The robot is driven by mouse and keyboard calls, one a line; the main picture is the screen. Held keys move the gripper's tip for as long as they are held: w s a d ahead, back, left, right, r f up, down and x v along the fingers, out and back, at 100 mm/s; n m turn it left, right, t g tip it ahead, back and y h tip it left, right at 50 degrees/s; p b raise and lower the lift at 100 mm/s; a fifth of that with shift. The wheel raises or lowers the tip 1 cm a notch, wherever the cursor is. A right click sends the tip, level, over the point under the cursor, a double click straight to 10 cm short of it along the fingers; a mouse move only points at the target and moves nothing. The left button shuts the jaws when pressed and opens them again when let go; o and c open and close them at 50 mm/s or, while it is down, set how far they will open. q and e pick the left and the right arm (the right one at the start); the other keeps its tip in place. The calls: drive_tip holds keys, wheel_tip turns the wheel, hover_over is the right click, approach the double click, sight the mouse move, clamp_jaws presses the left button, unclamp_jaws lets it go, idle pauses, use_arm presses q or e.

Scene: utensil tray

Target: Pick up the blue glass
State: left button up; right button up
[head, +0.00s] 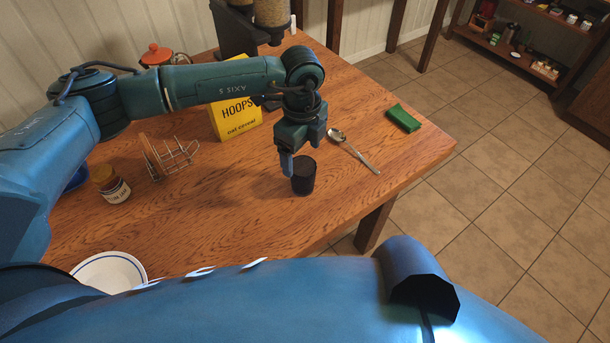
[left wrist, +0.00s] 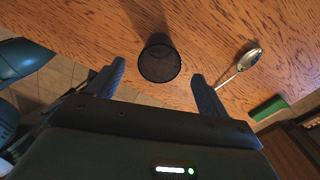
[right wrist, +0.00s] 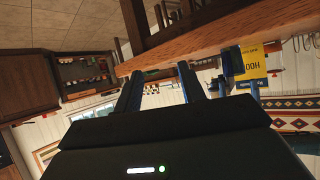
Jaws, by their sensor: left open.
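The glass (head: 303,176) looks dark, nearly black-blue, and stands upright on the wooden table near its front edge. In the left wrist view the glass (left wrist: 160,62) shows as a dark round shape beyond and between the fingertips. My left gripper (head: 289,166) is open and empty, pointing down just above and to the left of the glass in the head view. Whether a finger touches the glass I cannot tell. My right gripper (right wrist: 160,72) shows only in its own wrist view; its fingers are apart with nothing between them.
A spoon (head: 354,151) and a green object (head: 403,118) lie right of the glass. A yellow cereal box (head: 232,122), a toast rack (head: 172,158), a jar (head: 112,186) and a white bowl (head: 108,273) are on the left. Bare table surrounds the glass's front.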

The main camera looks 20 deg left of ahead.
sight(303, 177)
use_arm(q)
wheel_tip(303, 177, down, 9)
drive_tip(key=shift+d+r+p, duration=0.1)
drive_tip(key=shift+r+p, duration=0.05)
drive_tip(key=shift+p, duration=0.25)
drive_tip(key=shift+c, duration=0.5)
drive_tip(key=c, duration=1)
